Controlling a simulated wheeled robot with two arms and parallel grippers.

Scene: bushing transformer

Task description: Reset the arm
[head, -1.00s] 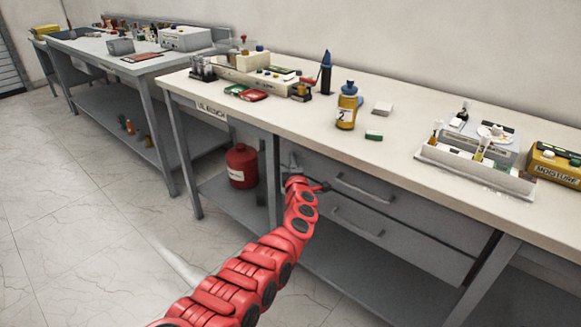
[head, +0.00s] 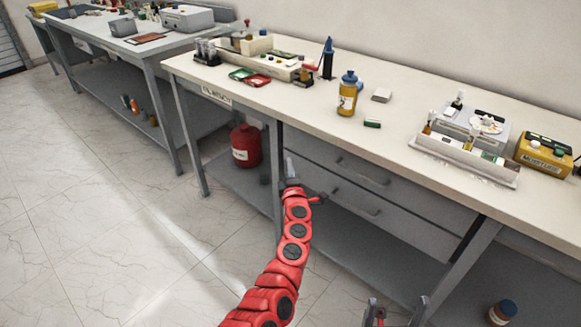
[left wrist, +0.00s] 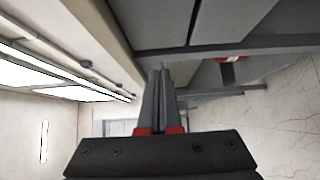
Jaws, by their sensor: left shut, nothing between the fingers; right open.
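My left arm is red and reaches up from the bottom of the head view. Its left gripper (head: 289,167) is in front of the lab bench, beside the bench's drawers and below the tabletop edge. In the left wrist view, the left gripper's two grey fingers (left wrist: 160,72) are pressed together with nothing between them. My right gripper (head: 395,308) shows only at the bottom edge of the head view. Its two fingers are apart and empty; the rest of the right arm is out of frame.
The bench (head: 420,110) carries a yellow bottle with a blue cap (head: 347,97), a white tray (head: 463,157) and a yellow moisture box (head: 543,154). Grey drawers (head: 350,190) are close to the left gripper. A red canister (head: 245,146) stands on the lower shelf. The floor at left is clear.

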